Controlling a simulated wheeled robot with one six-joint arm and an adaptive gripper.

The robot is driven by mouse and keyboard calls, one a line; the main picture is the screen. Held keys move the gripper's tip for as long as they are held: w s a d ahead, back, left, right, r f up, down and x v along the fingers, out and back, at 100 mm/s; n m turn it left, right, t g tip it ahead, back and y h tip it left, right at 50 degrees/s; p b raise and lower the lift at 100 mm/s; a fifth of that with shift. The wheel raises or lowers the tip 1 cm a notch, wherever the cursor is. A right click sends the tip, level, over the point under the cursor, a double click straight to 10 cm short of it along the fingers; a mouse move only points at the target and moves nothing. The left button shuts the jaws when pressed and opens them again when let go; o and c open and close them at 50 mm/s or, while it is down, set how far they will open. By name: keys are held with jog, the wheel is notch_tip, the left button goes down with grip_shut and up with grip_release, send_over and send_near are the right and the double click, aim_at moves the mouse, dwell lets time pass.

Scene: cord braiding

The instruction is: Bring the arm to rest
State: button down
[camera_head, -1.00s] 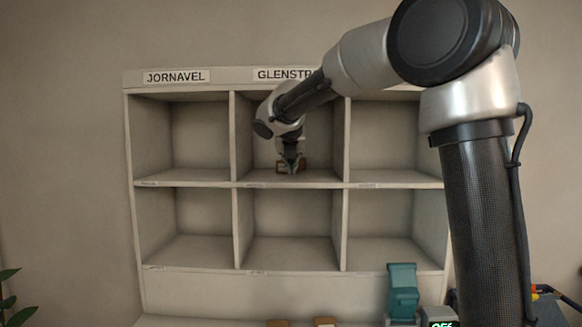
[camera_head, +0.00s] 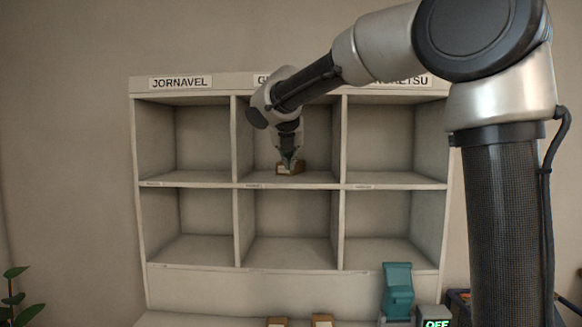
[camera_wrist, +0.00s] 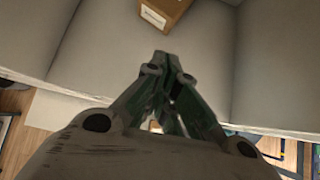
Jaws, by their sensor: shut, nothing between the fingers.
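My gripper (camera_head: 289,163) is in front of the upper middle compartment of the pale shelf (camera_head: 220,284), pointing down. Its fingers are closed together and empty. In the wrist view the closed fingertips (camera_wrist: 165,60) are apart from a brown box (camera_wrist: 167,8) at the top edge. The box also shows in the head view (camera_head: 291,170), low in the upper middle compartment, partly behind the fingers. My arm reaches in from the right and covers part of the labels above.
The other compartments look empty. The label JORNAVEL (camera_head: 181,82) is readable; the other two are partly hidden. Below stand a teal device (camera_head: 397,289), two brown boxes (camera_head: 322,321) and an OFF display (camera_head: 437,323). A plant (camera_head: 14,295) is at the lower left.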

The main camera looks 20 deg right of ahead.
jog(key=v, duration=0.6)
jog(key=s+d+f+m+g+y, duration=0.1)
jog(key=s+d+f+m+g, duration=0.3)
jog(key=s+f+m, duration=1.15)
jog(key=s+d+f+m+y, duration=0.1)
jog(key=s+d+f+m, duration=0.2)
jog(key=s+d+m, duration=0.3)
jog(key=s+d+f+m, duration=0.3)
jog(key=s+d+m, duration=0.2)
jog(key=s+m, duration=0.6)
jog(key=shift+s+d+f+y, duration=0.3)
jog(key=shift+s+d+y, duration=0.1)
jog(key=shift+s, duration=0.35)
